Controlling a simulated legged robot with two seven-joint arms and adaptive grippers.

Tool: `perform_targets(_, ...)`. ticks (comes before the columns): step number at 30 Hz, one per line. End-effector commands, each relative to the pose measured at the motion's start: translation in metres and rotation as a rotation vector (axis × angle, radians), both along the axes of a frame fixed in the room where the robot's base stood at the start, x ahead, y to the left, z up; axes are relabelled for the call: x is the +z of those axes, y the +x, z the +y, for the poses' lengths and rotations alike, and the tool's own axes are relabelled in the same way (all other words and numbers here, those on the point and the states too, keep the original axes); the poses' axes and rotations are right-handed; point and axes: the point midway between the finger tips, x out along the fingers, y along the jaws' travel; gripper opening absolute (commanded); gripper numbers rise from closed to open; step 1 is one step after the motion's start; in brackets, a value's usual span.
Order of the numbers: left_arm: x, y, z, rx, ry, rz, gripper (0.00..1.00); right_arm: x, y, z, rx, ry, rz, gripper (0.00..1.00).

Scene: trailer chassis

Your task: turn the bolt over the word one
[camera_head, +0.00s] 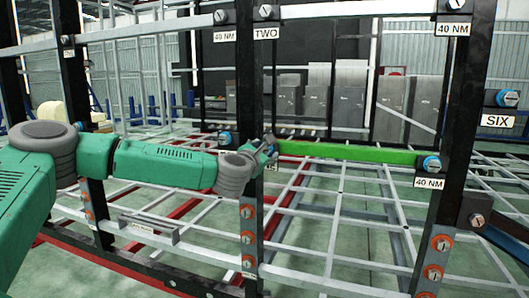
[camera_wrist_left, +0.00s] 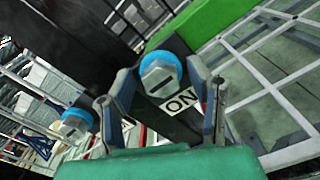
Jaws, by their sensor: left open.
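In the left wrist view, a grey slotted bolt with a blue collar (camera_wrist_left: 160,74) sits on a dark post, just above a white label reading "ON" (camera_wrist_left: 181,102), its end hidden by a finger. My left gripper (camera_wrist_left: 163,84) is open, with one finger on each side of this bolt. Whether the fingers touch it cannot be told. In the head view, my left gripper (camera_head: 268,148) is at the middle dark post, beside the left end of the bright green beam (camera_head: 345,152). There the bolt and its label are mostly hidden by the gripper. My right gripper is not in view.
A second blue-collared bolt (camera_wrist_left: 77,124) stands to the left in the wrist view. In the head view, bolts sit over the labels "TWO" (camera_head: 266,31), "SIX" (camera_head: 497,121) and "40 NM" (camera_head: 429,183). Orange-collared bolts (camera_head: 247,237) line the post below my gripper.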

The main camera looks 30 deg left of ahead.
Motion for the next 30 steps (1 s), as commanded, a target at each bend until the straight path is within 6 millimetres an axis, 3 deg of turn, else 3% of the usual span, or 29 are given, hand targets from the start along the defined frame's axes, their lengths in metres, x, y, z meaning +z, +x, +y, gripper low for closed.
perform_targets(4, 0.0005, -0.0001, -0.0016, 0.000, 0.001, 0.000, 0.47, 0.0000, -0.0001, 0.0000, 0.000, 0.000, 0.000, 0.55)
perform_targets(8, 0.0008, -0.0002, -0.0023, -0.001, 0.002, 0.000, 0.01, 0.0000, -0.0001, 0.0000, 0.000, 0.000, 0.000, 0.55)
perform_targets(20, 0.0012, -0.0003, -0.0028, -0.003, 0.041, 0.009, 0.00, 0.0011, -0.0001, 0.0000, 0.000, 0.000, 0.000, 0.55)
perform_targets(30, 0.0019, -0.0004, -0.0037, -0.004, 0.258, 0.060, 0.00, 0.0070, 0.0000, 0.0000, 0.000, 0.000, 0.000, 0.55)
